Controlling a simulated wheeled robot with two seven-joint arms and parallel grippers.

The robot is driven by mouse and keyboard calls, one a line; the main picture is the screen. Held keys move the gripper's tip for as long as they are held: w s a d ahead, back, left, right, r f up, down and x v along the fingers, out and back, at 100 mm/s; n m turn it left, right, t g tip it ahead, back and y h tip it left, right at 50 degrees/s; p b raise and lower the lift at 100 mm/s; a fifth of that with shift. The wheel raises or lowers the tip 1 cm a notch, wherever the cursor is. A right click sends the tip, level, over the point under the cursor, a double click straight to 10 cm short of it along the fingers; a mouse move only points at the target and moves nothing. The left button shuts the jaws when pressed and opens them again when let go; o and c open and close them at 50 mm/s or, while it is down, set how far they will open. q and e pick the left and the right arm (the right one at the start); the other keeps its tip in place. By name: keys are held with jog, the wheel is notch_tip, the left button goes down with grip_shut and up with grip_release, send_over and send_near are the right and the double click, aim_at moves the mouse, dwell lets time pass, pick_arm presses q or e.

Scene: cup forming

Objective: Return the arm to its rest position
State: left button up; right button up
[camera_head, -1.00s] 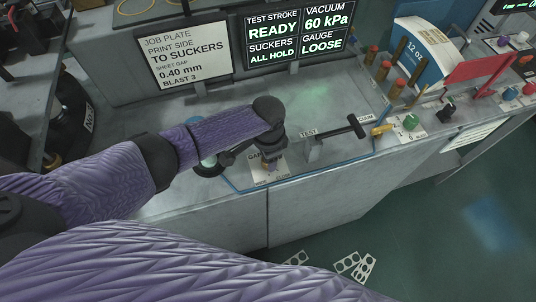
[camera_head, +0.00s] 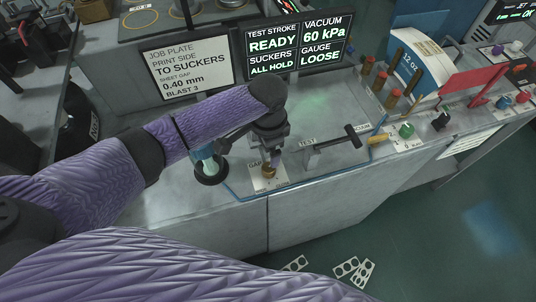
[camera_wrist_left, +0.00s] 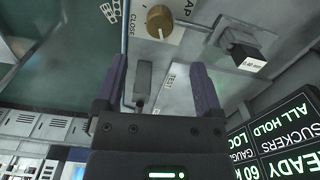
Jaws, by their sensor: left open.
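My left arm comes in from the left in the head view, bent over the grey bench. My left gripper (camera_head: 273,153) points down just above the brass gap knob (camera_head: 268,171) on its white label plate. In the left wrist view the gripper (camera_wrist_left: 160,78) has its two purple fingers spread, with nothing between them. The brass knob (camera_wrist_left: 160,21) shows beyond the fingertips there, apart from them. My right gripper is not in view.
The screen (camera_head: 297,45) and job plate sign (camera_head: 189,67) stand behind. Brass-topped posts and a blue 12 oz panel (camera_head: 412,62) are to the right.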

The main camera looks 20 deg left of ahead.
pick_arm(q)
jog(key=shift+r, duration=0.65)
